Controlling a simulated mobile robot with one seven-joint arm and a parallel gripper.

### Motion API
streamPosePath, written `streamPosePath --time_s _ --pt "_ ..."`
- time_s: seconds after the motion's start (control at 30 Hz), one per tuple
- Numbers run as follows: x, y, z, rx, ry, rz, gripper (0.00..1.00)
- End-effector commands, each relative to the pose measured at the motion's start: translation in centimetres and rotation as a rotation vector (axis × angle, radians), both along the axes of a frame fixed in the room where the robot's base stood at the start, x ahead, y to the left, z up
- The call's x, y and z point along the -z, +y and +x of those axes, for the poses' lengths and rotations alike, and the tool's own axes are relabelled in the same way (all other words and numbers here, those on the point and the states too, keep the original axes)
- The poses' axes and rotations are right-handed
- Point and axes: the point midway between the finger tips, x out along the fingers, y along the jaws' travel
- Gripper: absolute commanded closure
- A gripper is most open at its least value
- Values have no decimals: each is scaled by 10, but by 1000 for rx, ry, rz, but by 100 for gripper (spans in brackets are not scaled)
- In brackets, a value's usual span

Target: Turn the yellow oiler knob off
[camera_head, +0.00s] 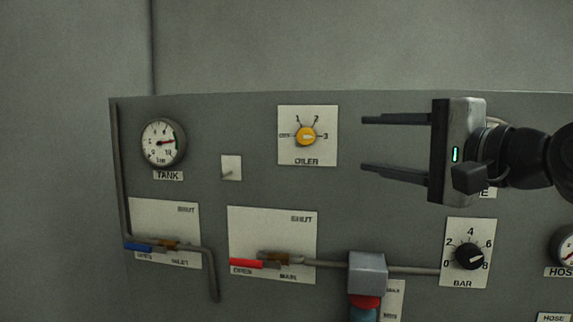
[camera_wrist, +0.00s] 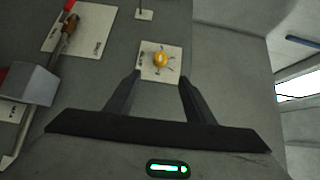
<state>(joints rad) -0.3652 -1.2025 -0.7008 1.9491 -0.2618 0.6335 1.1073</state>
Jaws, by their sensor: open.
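The yellow oiler knob (camera_head: 306,136) sits on a white square plate (camera_head: 322,153) marked OFF, 1, 2, 3 and OILER on the grey panel. I cannot clearly tell which mark the knob points at. My gripper (camera_head: 364,143) is open and empty, to the right of the plate in the head view, with its two fingers pointing left. In the wrist view the yellow knob (camera_wrist: 160,60) lies beyond the fingertips, roughly centred between the two fingers (camera_wrist: 160,76). The fingers are apart from the knob, and nothing hides it.
A TANK gauge (camera_head: 163,142) and a small switch (camera_head: 231,168) are left of the oiler plate. Below are a blue lever (camera_head: 145,247), a red lever (camera_head: 247,263), a protruding grey block (camera_head: 367,273) and a black BAR knob (camera_head: 469,256). The panel around the oiler plate is mostly flat.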

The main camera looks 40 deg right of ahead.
Motion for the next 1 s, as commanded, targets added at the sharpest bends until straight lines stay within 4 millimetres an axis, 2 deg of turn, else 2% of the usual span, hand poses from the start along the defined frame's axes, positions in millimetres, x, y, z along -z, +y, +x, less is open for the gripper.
streamPosePath --time_s 0.07,0.17,0.7,0.9,1.0 --pt "0 -7 1 6 -13 26 51" --pt "0 -8 12 5 -9 26 51" --pt "0 -20 125 2 -8 22 51" --pt "0 -24 156 3 -9 22 51" --pt "-1 -25 165 4 -11 23 51"
